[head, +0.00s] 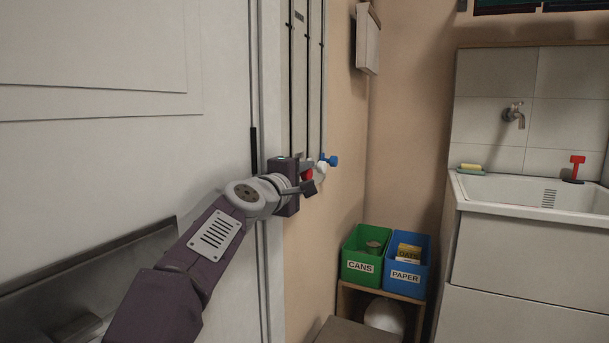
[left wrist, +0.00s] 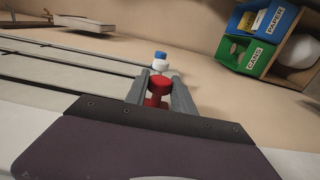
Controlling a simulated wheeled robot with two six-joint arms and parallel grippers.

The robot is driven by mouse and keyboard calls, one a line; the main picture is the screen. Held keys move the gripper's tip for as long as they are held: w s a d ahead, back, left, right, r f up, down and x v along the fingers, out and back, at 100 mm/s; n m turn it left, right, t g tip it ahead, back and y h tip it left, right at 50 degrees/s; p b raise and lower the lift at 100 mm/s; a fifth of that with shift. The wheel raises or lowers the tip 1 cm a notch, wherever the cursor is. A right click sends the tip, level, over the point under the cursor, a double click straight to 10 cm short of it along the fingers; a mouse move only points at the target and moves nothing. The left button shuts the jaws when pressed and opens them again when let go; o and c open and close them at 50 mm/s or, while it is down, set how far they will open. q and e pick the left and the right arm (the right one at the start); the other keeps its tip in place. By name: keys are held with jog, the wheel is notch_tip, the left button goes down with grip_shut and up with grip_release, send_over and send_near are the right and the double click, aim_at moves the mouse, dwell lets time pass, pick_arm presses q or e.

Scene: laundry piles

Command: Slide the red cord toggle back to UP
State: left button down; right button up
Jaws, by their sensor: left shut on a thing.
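The red cord toggle (head: 307,175) sits low on the first of three vertical cord tracks on the wall (head: 300,80). It also shows in the left wrist view (left wrist: 158,86). My left gripper (head: 310,183) is at the toggle, and its two fingers (left wrist: 158,98) are shut on it, one on each side. A white toggle (head: 321,168) and a blue toggle (head: 331,160) are just beyond it, at about the same height. The fingers and wrist partly hide the red toggle in the head view. No UP label is readable. My right gripper is not in view.
A pale door (head: 120,150) stands close on the left, beside the arm. A green CANS bin (head: 361,267) and a blue PAPER bin (head: 406,277) stand on a low wooden shelf beyond. A sink (head: 530,195) is at the right.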

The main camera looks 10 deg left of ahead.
pick_arm(q)
jog(key=shift+w+f, duration=0.1)
jog(key=shift+f, duration=0.15)
jog(key=c, duration=1.1)
grip_release()
jog(key=shift+w+d+f, duration=0.15)
jog(key=shift+w, duration=0.1)
jog(key=shift+w+f, duration=0.1)
jog(key=shift+w, duration=0.15)
jog(key=shift+s+r, duration=0.2)
jog(key=shift+s, duration=0.3)
jog(key=s, duration=0.2)
jog(key=s+a+b, duration=0.1)
jog(key=s, duration=0.5)
jog(key=shift+s+a+b, duration=0.15)
jog(key=shift+a+b, duration=0.15)
jog(key=shift+a, duration=0.1)
